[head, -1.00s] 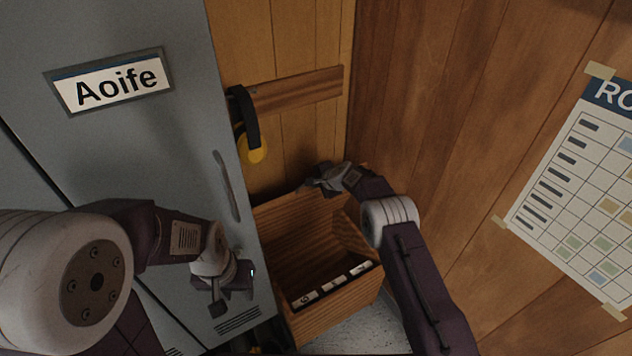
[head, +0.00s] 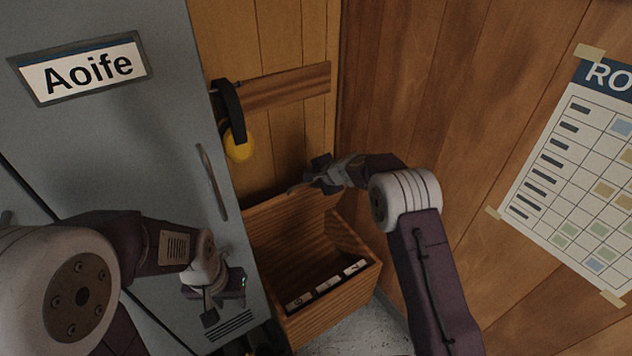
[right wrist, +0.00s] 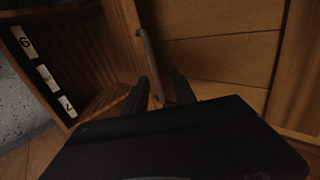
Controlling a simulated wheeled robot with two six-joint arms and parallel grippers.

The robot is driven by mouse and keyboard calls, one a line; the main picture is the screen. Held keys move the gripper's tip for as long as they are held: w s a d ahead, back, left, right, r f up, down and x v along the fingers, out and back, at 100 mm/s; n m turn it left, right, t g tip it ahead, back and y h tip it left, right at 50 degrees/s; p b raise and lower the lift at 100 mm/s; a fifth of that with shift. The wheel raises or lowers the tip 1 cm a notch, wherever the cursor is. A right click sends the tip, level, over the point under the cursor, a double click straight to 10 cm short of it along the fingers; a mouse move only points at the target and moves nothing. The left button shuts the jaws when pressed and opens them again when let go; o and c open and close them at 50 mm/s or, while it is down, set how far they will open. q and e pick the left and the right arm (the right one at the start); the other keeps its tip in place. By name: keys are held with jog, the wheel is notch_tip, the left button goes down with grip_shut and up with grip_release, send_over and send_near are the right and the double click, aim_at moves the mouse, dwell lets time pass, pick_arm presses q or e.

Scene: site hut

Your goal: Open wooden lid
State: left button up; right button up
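A wooden box (head: 335,302) stands in the corner with its inside showing. Its wooden lid (head: 285,222) is raised at the back, near the wall. A thin handle (head: 298,188) shows at the lid's top edge; in the right wrist view the curved handle (right wrist: 149,55) reaches down toward the space between the fingers. My right gripper (head: 316,177) is at the lid's upper edge. Its fingers (right wrist: 160,92) are apart; I cannot tell whether they touch the handle. My left gripper (head: 214,303) hangs before the locker, away from the box; its opening is unclear.
A grey locker (head: 110,130) with a name plate stands close at the left. Yellow ear defenders (head: 238,147) hang from a wooden rail (head: 285,87) above the box. Numbered white labels (head: 327,285) show inside the box front. A wall chart (head: 590,190) is at the right.

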jog(key=v, duration=0.2)
jog(key=shift+s+d+r, duration=0.15)
jog(key=shift+s+r, duration=0.05)
notch_tip(320, 180, up, 7)
jog(key=d+t, duration=0.1)
jog(key=d, duration=0.1)
jog(key=s+d+r+n+p, duration=0.1)
jog(key=s+d+r+n, duration=0.2)
jog(key=s, duration=0.4)
jog(key=s+d+f+n+g+h, duration=0.1)
jog(key=s+d+f+n+g, duration=0.1)
jog(key=s, duration=0.8)
jog(key=s+d+f+n+g+h, duration=0.2)
jog(key=s+d+f+n+g, duration=0.1)
jog(key=s, duration=0.7)
jog(key=s+d+f+n+g+h, duration=0.1)
jog(key=s+d+f+n+g, duration=0.2)
jog(key=s, duration=0.7)
notch_tip(320, 180, down, 3)
jog(key=shift+s+d+r+n+p, duration=0.15)
jog(key=shift+d+n+p, duration=0.25)
jog(key=shift+d, duration=0.65)
